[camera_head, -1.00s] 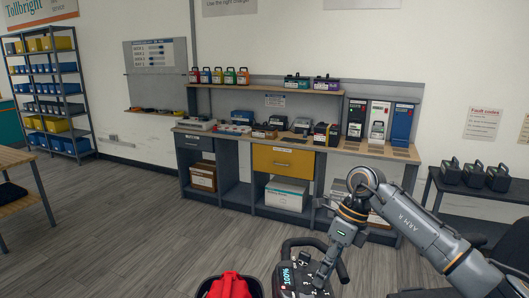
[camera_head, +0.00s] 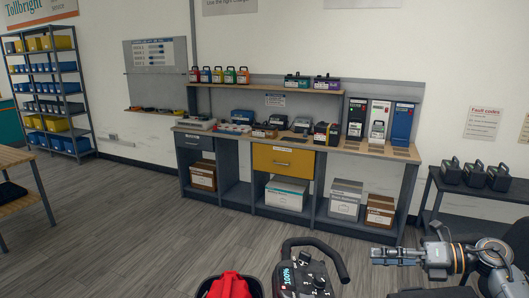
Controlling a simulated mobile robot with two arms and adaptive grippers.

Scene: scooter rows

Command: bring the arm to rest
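My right gripper (camera_head: 384,256) is at the lower right of the head view, at the end of my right arm (camera_head: 465,258). It points left, level, above the floor and in front of the workbench. Its fingers are seen side-on and small, and I cannot tell whether they are open or shut. No object shows in it. It is apart from the scooter tiller (camera_head: 300,280), which stands at the bottom centre with a lit display reading 100%. My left arm and gripper are not in view.
A grey workbench (camera_head: 395,152) with batteries and chargers stands along the back wall. A dark table (camera_head: 500,200) with several black battery packs is at the right. A basket (camera_head: 252,290) with a red item is left of the tiller. The floor at left centre is clear.

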